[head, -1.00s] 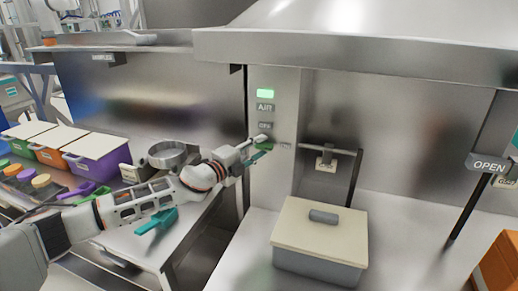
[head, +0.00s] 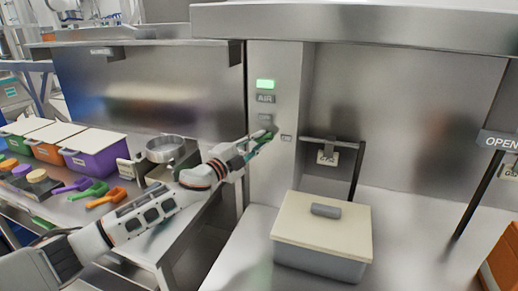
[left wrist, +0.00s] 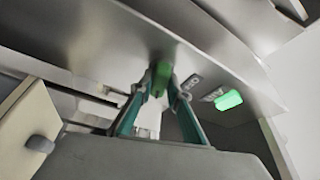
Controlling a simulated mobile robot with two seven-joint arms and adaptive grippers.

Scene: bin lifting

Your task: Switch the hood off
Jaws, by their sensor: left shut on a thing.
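The hood's steel front post (head: 271,185) carries a lit green lamp (head: 265,84), an AIR label (head: 265,99) and a darker label below it. My left gripper (head: 268,137) is at this post, below the labels. In the left wrist view its two teal fingers (left wrist: 160,88) close around a small green knob (left wrist: 160,76) on the panel. The green lamp also shows lit there, right of the fingers (left wrist: 228,100). The fingers hide most of the knob in the head view. My right gripper is not in view.
A lidded grey bin (head: 320,265) stands on the hood floor. A horizontal bar (head: 332,141) with a GAS label is behind it. On the left bench are lidded colored bins (head: 95,160), several scoops (head: 105,197) and a round metal pan (head: 165,149).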

